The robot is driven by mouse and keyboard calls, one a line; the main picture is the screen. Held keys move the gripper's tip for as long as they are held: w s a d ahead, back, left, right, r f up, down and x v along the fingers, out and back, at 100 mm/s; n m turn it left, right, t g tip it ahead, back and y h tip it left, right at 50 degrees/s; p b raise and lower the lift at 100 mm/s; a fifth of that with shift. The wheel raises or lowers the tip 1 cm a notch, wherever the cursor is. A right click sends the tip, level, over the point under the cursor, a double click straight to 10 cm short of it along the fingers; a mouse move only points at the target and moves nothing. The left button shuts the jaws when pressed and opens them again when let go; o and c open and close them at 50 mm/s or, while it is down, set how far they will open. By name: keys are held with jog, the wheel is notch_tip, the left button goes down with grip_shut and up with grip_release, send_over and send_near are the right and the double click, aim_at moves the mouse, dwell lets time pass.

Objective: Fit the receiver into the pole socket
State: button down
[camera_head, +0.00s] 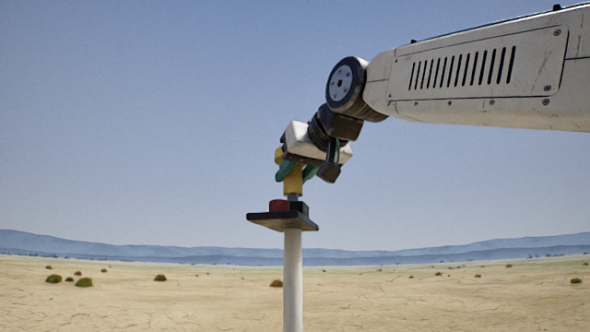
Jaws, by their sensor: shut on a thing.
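A pale pole (292,282) stands upright and carries a dark flat plate (270,217) on top. The pole socket (299,207) appears as a dark block on the plate, beside a red part (279,205). The yellow receiver (292,184) stands roughly upright above the plate, with a grey lower end (293,198) reaching down to the dark block. I cannot tell how deep this end sits in the socket. My gripper (309,172) is shut on the receiver from the upper right. Its fingers hide part of the receiver.
Open sky surrounds the pole top on the left and above. My arm comes in from the upper right. Flat desert ground with small bushes (84,282) and distant hills lies behind. No other obstacle shows near the pole.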

jog(key=shift+f, duration=0.6)
jog(key=c, duration=0.9)
grip_release()
jog(key=v, duration=0.8)
